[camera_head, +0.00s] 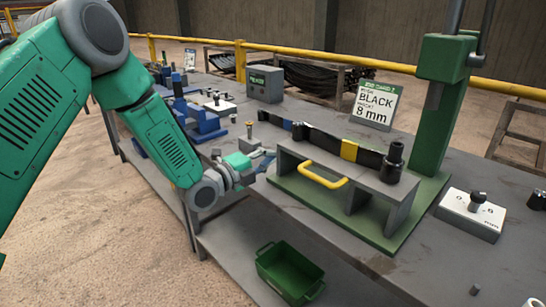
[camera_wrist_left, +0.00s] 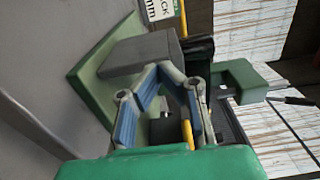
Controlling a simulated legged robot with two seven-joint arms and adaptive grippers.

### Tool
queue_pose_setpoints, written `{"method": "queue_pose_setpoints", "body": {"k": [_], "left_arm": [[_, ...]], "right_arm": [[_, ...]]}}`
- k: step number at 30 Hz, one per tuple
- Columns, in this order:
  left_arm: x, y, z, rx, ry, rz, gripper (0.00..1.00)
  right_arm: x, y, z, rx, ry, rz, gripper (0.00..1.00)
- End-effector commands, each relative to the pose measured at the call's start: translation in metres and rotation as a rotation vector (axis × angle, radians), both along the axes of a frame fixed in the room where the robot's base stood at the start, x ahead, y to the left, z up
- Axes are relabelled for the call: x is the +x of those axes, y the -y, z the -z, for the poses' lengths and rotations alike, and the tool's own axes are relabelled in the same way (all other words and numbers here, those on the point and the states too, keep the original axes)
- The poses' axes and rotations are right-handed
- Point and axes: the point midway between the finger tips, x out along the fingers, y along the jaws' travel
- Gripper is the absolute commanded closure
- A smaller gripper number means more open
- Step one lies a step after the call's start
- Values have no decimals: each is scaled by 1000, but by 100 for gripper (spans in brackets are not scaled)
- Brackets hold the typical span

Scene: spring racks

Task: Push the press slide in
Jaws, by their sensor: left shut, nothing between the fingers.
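The press has a green base plate (camera_head: 300,200), a green upright column (camera_head: 437,110) and a grey block with legs (camera_head: 395,205). A yellow handle (camera_head: 322,175) sticks out from the grey block's front; I take this as the press slide's handle. My left gripper (camera_head: 258,170) is shut and empty, left of the handle and apart from it in the head view. In the left wrist view, the gripper's blue-padded fingers (camera_wrist_left: 170,72) show in front of the grey block (camera_wrist_left: 140,55). Part of the yellow handle (camera_wrist_left: 187,133) shows between the finger links. My right gripper is not in view.
A dark bar with a yellow band (camera_head: 349,150) lies behind the grey block. A sign reading "BLACK 8 mm" (camera_head: 375,105) stands at the back. A white box with a knob (camera_head: 470,213) sits right. A green bin (camera_head: 290,272) is below. Blue fixtures (camera_head: 195,118) stand left.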

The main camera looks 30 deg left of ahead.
Motion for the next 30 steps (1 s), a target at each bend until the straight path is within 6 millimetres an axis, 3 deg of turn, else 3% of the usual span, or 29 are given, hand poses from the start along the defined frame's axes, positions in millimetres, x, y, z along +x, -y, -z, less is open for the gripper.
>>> {"method": "queue_pose_setpoints", "body": {"k": [6, 20, 25, 30], "left_arm": [[13, 4, 0, -1, 0, -1, 100], [17, 7, 1, 1, 0, 1, 100], [36, 15, 2, 2, 2, 3, 100], [69, 27, 3, 4, 4, 3, 100]], "right_arm": [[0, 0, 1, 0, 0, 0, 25], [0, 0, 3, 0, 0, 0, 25], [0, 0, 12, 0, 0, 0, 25], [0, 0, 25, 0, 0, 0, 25]]}}
